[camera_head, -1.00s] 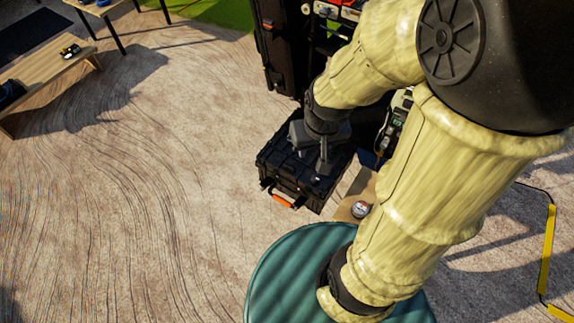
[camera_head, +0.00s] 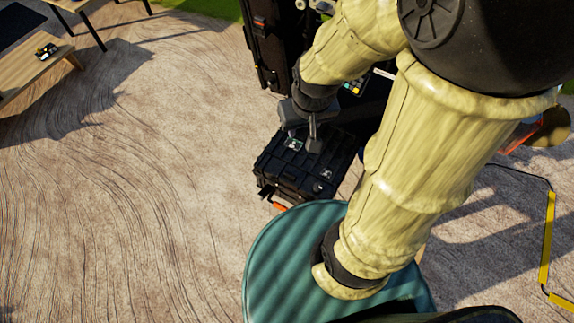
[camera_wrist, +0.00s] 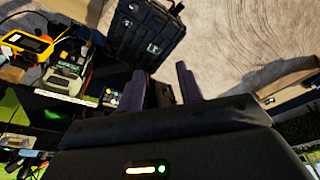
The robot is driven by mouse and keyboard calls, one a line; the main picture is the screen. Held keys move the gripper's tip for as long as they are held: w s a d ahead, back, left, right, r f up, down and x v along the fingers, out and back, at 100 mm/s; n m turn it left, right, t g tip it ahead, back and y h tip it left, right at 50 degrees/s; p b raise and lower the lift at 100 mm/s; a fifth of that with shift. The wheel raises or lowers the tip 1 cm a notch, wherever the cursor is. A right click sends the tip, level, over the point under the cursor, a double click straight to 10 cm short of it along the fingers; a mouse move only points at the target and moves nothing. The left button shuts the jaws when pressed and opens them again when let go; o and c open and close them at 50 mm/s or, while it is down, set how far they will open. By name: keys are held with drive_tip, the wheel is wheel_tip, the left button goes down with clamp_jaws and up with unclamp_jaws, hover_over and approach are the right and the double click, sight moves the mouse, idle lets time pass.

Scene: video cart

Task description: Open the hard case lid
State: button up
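The black hard case (camera_head: 290,170) lies on the floor below my arm in the head view, with its lid appearing shut. It has an orange handle (camera_head: 280,205) at its near edge and small light latch-like fittings on top. It also shows at the top of the wrist view (camera_wrist: 146,35). My gripper (camera_head: 312,145) points down over the far part of the case in the head view. In the wrist view its two dark fingers (camera_wrist: 163,80) are apart with nothing between them. I cannot tell whether a finger touches the case; the arm hides its far right side.
A tall black cart or cabinet (camera_head: 265,50) stands just behind the case. The wrist view shows a yellow device (camera_wrist: 27,42) and other equipment at left. A low wooden bench (camera_head: 35,68) is at far left. The carpet left of the case is clear.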

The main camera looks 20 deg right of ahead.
drive_tip(key=shift+s+d, duration=0.25)
drive_tip(key=shift+s, duration=0.2)
drive_tip(key=o, duration=0.7)
drive_tip(key=shift+w+f+b, duration=0.15)
drive_tip(key=shift+f+b, duration=0.15)
drive_tip(key=shift+f, duration=0.05)
drive_tip(key=shift+o, duration=0.5)
drive_tip(key=w+f+m+g+b, duration=0.1)
drive_tip(key=w+f+m+b, duration=0.3)
drive_tip(key=f+b, duration=0.6)
drive_tip(key=w+f+m+g+b, duration=0.1)
drive_tip(key=w+f+m+b, duration=0.4)
drive_tip(key=f, duration=1.2)
drive_tip(key=w+b, duration=0.3)
drive_tip(key=b, duration=0.2)
drive_tip(key=shift+f+g, duration=0.2)
drive_tip(key=shift+g, duration=0.1)
drive_tip(key=shift+d+r, duration=0.1)
